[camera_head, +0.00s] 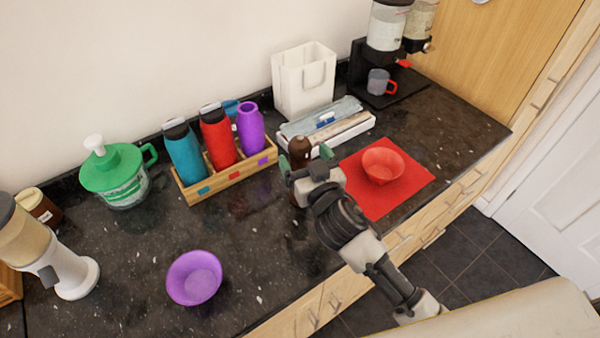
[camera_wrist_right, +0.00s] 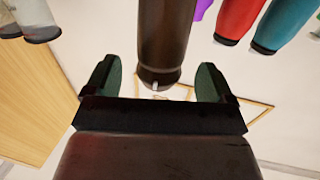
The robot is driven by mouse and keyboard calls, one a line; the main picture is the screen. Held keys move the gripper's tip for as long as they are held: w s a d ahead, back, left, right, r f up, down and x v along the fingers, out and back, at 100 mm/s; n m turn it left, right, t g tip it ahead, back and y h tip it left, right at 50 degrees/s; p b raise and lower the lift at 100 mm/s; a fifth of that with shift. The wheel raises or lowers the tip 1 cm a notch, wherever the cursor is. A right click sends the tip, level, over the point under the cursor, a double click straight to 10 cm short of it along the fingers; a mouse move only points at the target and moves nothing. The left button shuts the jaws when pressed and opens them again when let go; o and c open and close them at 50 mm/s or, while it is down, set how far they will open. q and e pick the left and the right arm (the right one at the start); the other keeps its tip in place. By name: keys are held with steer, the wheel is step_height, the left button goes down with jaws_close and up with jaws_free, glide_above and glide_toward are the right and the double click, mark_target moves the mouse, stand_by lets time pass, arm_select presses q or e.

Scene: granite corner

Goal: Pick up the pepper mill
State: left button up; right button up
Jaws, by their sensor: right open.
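The dark brown pepper mill (camera_head: 299,149) stands upright on the dark granite counter (camera_head: 255,225), left of the red mat. My right gripper (camera_head: 305,161) is at the mill, with its green-padded fingers open on either side of it. The gripper and wrist hide most of the mill's lower part in the head view. In the right wrist view the mill (camera_wrist_right: 167,38) shows between the two spread fingers of the right gripper (camera_wrist_right: 157,82). I cannot tell whether either finger touches it. My left gripper is not in view.
A red bowl (camera_head: 383,166) sits on the red mat (camera_head: 370,202), close right of the gripper. Behind are a white tray (camera_head: 352,133) and a wooden rack (camera_head: 200,190) with bottles. A purple bowl (camera_head: 194,278) stands front left. The counter between is clear.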

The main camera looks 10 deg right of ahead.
steer(key=w, duration=0.3)
steer(key=shift+w+a+p, duration=0.2)
steer(key=shift+a+p, duration=0.1)
steer(key=shift+s, duration=0.1)
steer(key=shift+c, duration=0.3)
steer(key=shift+c, duration=1.1)
steer(key=shift+r, duration=0.1)
steer(key=c, duration=1.1)
steer(key=shift+c, duration=0.2)
